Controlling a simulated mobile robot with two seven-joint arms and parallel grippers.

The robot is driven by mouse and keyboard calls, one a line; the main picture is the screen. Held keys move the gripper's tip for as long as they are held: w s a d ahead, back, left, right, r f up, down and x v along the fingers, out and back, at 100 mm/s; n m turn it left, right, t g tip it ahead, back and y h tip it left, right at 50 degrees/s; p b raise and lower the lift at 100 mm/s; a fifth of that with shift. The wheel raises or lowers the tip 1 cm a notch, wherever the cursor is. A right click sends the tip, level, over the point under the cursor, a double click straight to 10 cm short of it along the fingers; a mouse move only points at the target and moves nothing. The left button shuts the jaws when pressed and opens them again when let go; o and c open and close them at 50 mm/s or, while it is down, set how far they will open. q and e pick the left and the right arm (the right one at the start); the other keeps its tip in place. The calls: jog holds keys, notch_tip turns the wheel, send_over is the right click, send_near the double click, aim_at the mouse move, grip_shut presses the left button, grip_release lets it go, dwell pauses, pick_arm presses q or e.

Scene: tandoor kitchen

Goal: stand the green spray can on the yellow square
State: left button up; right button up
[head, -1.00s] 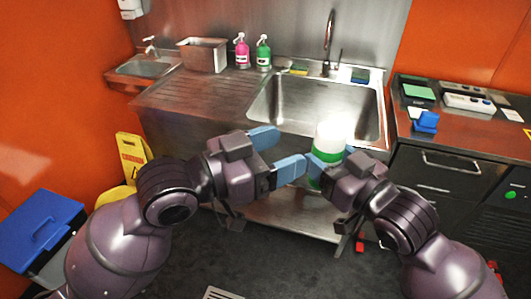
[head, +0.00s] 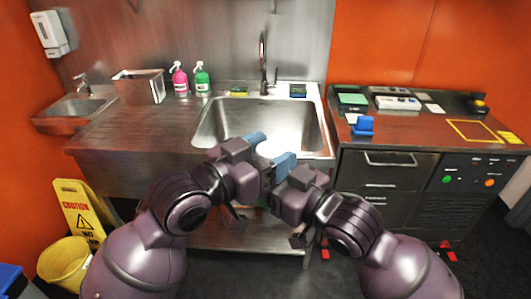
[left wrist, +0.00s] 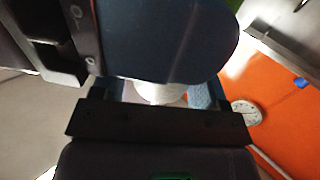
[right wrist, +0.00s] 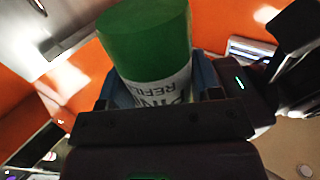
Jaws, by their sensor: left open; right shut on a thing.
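The green spray can (right wrist: 150,45) shows in the right wrist view with a green end and a white label reading "REFILL". My right gripper (right wrist: 160,92) is shut around it. A white part also shows between the fingers in the left wrist view (left wrist: 160,92). The yellow square (head: 472,131) is an empty outline on the right counter.
A blue object (head: 363,126), a white device (head: 397,103) and a green pad (head: 353,98) lie left of the square. A sink (head: 225,122) is ahead. A caution sign (head: 78,215) stands at left.

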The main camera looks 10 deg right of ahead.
pick_arm(q)
jog(key=shift+c, duration=0.3)
jog(key=c, duration=0.7)
pick_arm(e)
jog(key=o, duration=1.1)
